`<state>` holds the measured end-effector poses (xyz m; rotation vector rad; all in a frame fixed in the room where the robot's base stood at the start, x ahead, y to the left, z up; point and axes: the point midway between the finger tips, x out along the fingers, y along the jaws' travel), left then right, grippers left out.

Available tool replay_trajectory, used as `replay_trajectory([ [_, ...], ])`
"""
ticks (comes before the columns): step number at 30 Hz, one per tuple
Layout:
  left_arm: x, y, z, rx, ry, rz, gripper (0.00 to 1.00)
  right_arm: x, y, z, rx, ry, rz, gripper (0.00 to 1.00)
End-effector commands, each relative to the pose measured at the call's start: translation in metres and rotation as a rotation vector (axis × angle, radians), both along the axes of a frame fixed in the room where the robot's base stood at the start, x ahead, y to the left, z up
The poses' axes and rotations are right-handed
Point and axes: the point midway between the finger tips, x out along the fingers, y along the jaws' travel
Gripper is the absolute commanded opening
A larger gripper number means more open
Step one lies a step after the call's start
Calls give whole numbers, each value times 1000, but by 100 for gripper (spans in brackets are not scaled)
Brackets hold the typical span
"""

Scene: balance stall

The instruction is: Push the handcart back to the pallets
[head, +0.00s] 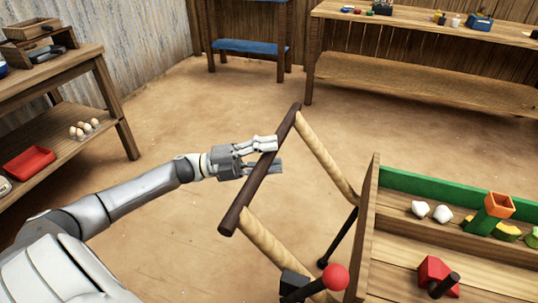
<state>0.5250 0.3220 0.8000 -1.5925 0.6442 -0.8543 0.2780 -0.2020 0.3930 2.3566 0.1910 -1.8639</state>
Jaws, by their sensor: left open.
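The handcart (372,215) stands at the lower right, a wooden box with a dark brown crossbar handle (250,195) on two pale wooden arms reaching left. My left gripper (278,154) is open at the handle, with its fingertips reaching past the bar in the picture. I cannot tell whether the fingers touch the bar. A lever with a red ball knob (335,277) and black rod sits near the cart's handle end. My right gripper is not in view. I see no pallets that I can make out.
The cart carries white lumps (442,213), a green and orange block piece (498,206) and a red item (434,270). A wooden shelf table (118,110) stands left, a blue-shelved stand (248,46) and a long bench (440,75) behind. The dirt floor between is clear.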

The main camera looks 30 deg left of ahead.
Motion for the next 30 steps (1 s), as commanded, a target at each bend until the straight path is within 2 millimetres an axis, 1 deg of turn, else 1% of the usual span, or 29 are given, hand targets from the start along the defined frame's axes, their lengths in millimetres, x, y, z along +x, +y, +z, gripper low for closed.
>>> replay_trajectory([
  [4, 0, 0, 0, 0, 0, 0, 49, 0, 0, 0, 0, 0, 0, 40],
  [5, 0, 0, 0, 0, 0, 0, 48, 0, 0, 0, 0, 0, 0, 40],
  [16, 0, 0, 0, 0, 0, 1, 0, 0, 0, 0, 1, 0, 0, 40],
  [23, 0, 0, 0, 1, 1, 1, 0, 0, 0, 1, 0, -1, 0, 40],
  [27, 2, -8, 0, 0, 0, 1, 0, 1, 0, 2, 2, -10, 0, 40],
  [28, 3, -12, 1, -1, -1, 0, 0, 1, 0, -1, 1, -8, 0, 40],
  [30, 5, -22, 2, -3, -1, -2, 0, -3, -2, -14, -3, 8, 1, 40],
])
